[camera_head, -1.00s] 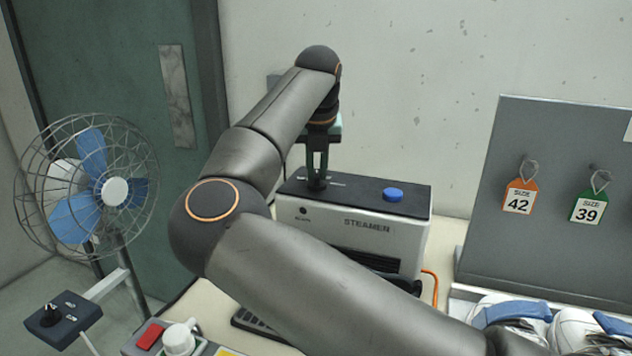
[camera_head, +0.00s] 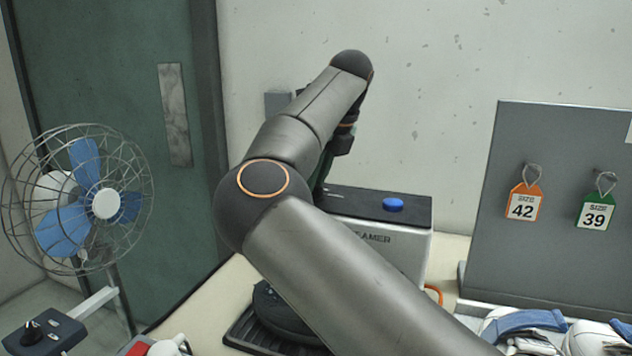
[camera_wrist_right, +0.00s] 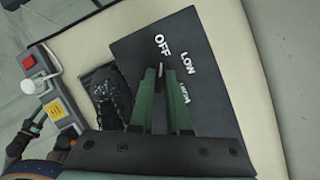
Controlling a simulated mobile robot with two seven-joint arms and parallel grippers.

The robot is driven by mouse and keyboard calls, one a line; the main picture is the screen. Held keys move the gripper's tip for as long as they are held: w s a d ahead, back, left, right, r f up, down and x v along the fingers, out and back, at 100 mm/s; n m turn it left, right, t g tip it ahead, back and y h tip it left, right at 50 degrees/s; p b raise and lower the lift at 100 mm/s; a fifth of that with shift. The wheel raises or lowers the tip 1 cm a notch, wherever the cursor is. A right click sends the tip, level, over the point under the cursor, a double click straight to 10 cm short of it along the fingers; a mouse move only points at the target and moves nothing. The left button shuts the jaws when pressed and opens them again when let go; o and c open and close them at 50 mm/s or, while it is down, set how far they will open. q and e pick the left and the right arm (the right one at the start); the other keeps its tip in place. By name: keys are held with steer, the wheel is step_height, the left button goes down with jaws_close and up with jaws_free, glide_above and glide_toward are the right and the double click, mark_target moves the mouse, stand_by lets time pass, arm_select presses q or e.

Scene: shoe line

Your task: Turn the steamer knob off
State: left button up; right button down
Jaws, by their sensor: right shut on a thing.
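The steamer (camera_head: 400,244) is a pale box with a black top, behind my right arm in the head view. In the right wrist view its black top (camera_wrist_right: 222,92) carries the words OFF, LOW and a third, partly covered label. My right gripper (camera_wrist_right: 160,72) is shut on the steamer knob, with its green fingertips just below the word OFF. The fingers cover most of the knob, so its exact setting is hard to read. In the head view my arm hides the knob. What looks like part of my left gripper (camera_wrist_right: 36,124) shows at the lower left of the wrist view, too small to read.
A blue button (camera_head: 393,204) is on the steamer's top. A black boot (camera_wrist_right: 109,98) lies on a dark tray beside it. A caged fan (camera_head: 82,198) stands at left. A grey board (camera_head: 560,255) with size tags and white shoes (camera_head: 520,325) are at right.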

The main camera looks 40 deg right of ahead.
stand_by(0.5)
steer(key=c, duration=0.9)
jaws_free()
steer(key=shift+r, duration=0.1)
steer(key=p+v, duration=0.1)
steer(key=v, duration=1.1)
steer(key=shift+r+p, duration=0.2)
steer(key=shift+p, duration=0.2)
